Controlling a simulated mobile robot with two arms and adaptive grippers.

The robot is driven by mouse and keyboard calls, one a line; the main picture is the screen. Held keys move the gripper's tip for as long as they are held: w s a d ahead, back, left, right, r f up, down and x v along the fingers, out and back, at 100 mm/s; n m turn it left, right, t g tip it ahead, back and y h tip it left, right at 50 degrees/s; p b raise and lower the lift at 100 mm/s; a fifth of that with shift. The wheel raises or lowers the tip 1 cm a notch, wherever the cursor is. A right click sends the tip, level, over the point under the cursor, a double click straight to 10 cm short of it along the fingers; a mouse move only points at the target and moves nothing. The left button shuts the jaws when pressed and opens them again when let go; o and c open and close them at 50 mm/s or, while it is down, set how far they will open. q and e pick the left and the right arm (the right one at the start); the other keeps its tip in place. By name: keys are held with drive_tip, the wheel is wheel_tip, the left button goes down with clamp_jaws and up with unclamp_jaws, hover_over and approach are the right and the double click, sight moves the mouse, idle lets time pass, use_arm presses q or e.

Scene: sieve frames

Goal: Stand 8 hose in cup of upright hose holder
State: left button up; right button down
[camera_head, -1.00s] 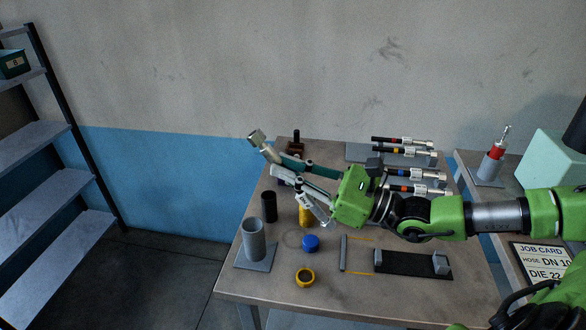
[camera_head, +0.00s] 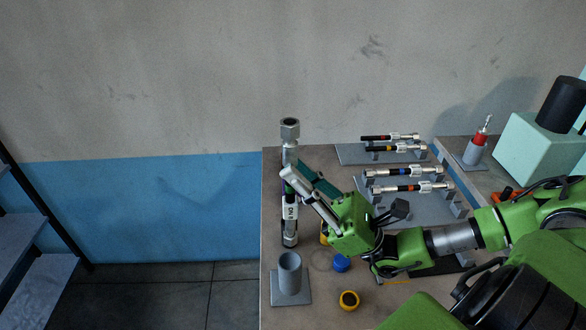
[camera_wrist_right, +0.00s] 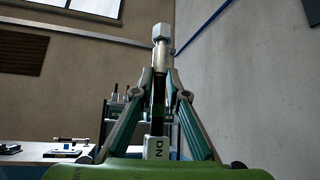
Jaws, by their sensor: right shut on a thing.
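My right gripper (camera_head: 291,171) is shut on a hose (camera_head: 290,212) with metal end fittings and a white label. The hose stands about upright in the grip. Its lower end shows behind the grey cup of the upright holder (camera_head: 290,275) in the picture; I cannot tell its height above the table. The cup stands on a square grey base at the table's front left and looks empty, though its inside is barely seen. In the right wrist view the hose's hex nut (camera_wrist_right: 161,32) rises above the two fingers, and "DN" shows on the label. My left gripper is not in view.
Several other hoses lie on a grey rack (camera_head: 393,162) at the back of the table. A red-banded part stands on a side table (camera_head: 472,155).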

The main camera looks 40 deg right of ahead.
sight(295, 195)
wheel_tip(295, 195, down, 3)
drive_tip(key=shift+w+a+f+b, duration=0.15)
drive_tip(key=shift+f+b, duration=0.05)
drive_tip(key=shift+b, duration=0.65)
wheel_tip(295, 195, down, 2)
drive_tip(key=shift+b, duration=0.55)
use_arm(q)
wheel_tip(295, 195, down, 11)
drive_tip(key=b, duration=0.8)
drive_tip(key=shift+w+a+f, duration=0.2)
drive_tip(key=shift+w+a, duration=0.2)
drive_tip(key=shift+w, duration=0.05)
use_arm(e)
wheel_tip(295, 195, down, 8)
drive_tip(key=shift+f, duration=0.1)
drive_tip(key=c, duration=1.9)
unclamp_jaws()
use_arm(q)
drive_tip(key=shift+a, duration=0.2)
use_arm(e)
drive_tip(key=shift+f, duration=0.1)
